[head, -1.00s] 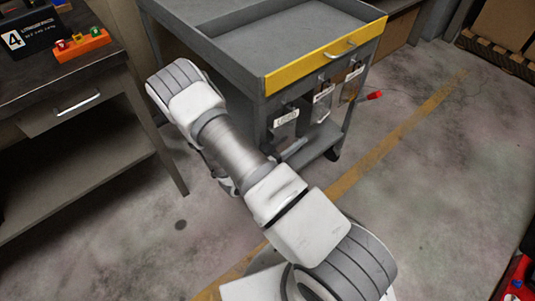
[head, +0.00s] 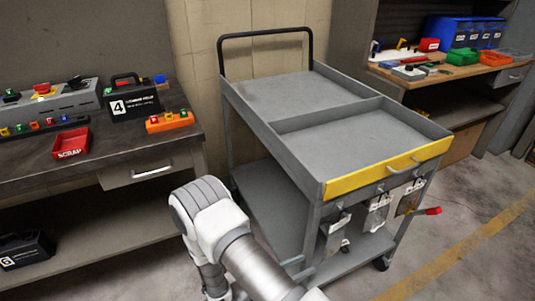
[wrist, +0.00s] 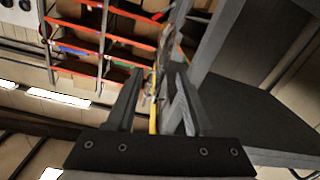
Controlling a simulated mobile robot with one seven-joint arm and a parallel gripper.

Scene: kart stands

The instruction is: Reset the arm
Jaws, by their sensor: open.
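My gripper (wrist: 154,95) shows in the wrist view with its two dark fingers apart and nothing between them. In the head view my white and grey arm rises at the bottom centre, in front of the grey cart (head: 285,150). The gripper itself is hidden in the head view. In the wrist view a grey panel and post stand close on the right of the fingers, and red-edged shelves (wrist: 85,65) are farther off at the upper left.
A workbench (head: 110,150) on the left holds a red scrap bin (head: 71,143), a black case marked 4 (head: 131,103) and an orange block rack (head: 170,121). A second bench (head: 440,78) at the right holds blue bins (head: 465,34). Floor is free at the lower right.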

